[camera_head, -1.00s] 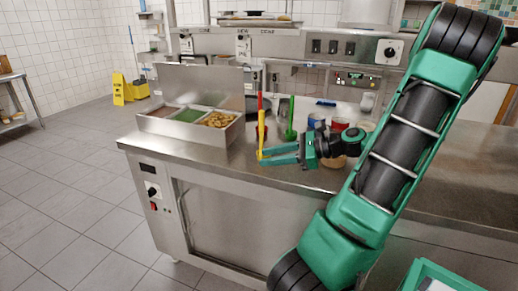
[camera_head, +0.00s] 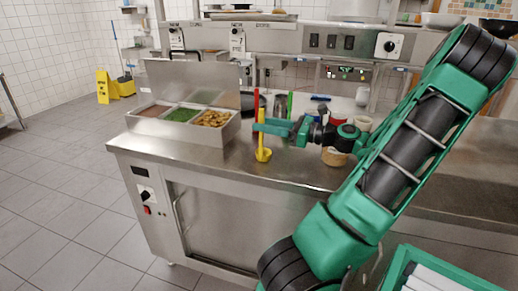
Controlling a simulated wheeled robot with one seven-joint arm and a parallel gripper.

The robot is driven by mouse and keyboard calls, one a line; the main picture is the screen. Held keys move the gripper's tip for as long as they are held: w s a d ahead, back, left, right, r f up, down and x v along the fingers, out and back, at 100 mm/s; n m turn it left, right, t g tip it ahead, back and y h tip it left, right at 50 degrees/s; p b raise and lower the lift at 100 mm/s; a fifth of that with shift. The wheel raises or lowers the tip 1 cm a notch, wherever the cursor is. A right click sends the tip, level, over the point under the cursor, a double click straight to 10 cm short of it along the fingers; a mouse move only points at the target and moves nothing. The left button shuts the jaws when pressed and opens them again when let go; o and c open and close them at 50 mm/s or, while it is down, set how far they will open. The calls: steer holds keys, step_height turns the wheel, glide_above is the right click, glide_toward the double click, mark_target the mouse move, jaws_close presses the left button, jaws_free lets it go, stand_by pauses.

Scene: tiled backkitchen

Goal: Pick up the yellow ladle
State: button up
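The yellow ladle (camera_head: 263,154) is upright at the front left part of the steel counter, with its bowl end down on or just above the top. Its thin handle rises past my green gripper (camera_head: 261,125). My gripper reaches in from the right, level, with its fingertips at the handle above the bowl. The two fingers look apart, with a gap between them. They overlap the handle in this view, so contact is hard to judge. A red handle (camera_head: 256,100) stands just behind, and a green one (camera_head: 289,104) is partly hidden by my gripper.
A steel food tray (camera_head: 186,136) with several compartments stands left of the ladle. A tan round container (camera_head: 334,157) and cups (camera_head: 363,124) stand under and behind my wrist. The counter's front strip (camera_head: 215,163) is clear. A yellow floor sign (camera_head: 103,86) stands far left.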

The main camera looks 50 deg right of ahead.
steer(key=shift+x, duration=2.7)
steer(key=shift+d, duration=0.1)
jaws_close()
